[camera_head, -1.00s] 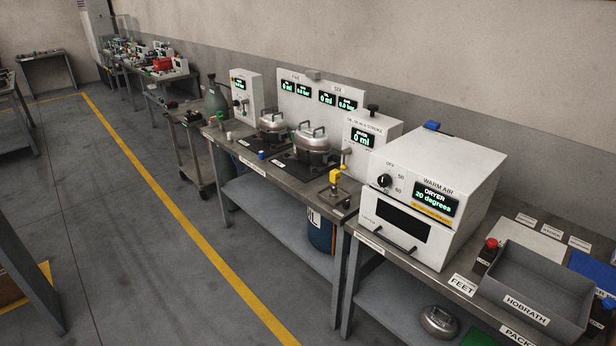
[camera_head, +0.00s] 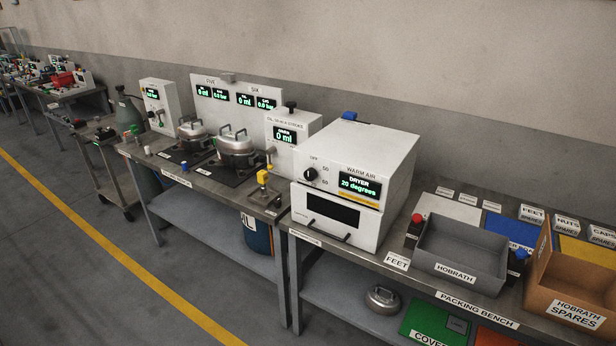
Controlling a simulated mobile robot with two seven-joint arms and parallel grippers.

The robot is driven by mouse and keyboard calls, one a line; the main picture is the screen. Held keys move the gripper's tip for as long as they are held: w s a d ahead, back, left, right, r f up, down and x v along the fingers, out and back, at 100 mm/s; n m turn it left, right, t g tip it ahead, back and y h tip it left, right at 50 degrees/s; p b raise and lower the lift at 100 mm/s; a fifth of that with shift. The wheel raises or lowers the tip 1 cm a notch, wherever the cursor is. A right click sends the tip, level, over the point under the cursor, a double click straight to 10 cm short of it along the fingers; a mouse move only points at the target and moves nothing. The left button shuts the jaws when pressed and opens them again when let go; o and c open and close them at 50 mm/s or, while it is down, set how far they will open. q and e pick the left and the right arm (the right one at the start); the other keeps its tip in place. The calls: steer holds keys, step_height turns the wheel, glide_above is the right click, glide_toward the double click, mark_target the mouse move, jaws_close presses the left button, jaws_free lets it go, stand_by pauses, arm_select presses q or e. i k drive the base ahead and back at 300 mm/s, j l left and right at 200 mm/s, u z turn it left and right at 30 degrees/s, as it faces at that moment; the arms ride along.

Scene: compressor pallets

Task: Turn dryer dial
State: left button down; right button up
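The dryer (camera_head: 390,160) is a white box labelled WARM AIR on the packing bench, right of the middle of the head view. Its black dial (camera_head: 310,174) is on the upper left of the front face, with marks OFF, 50 and 60 around it. The white pointer's exact direction is too small to tell. The dryer's display (camera_head: 359,188) reads DRYER 20 degrees in green. Below is a closed drawer or door with a dark window (camera_head: 333,208) and a handle. Neither of my grippers is in view.
A grey HOBRATH tray (camera_head: 455,270) and a brown HOBRATH SPARES box (camera_head: 575,305) stand right of the dryer. Left of it a bench holds metal pots (camera_head: 236,148) and white panels. The floor (camera_head: 90,270) in front is clear, with a yellow line.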

mark_target(310, 175)
steer(key=i+j, duration=0.15)
steer(key=j, duration=0.25)
steer(key=i+j+z, duration=0.15)
steer(key=j, duration=0.2)
steer(key=i+j, duration=0.2)
steer(key=j, duration=0.2)
steer(key=i+j+z, duration=0.15)
steer(key=j, duration=0.25)
steer(key=i+j, duration=0.1)
steer(key=j, duration=0.3)
steer(key=i+j+z, duration=0.15)
steer(key=j, duration=0.25)
steer(key=i+j, duration=0.1)
steer(key=j, duration=0.35)
steer(key=l+z, duration=0.05)
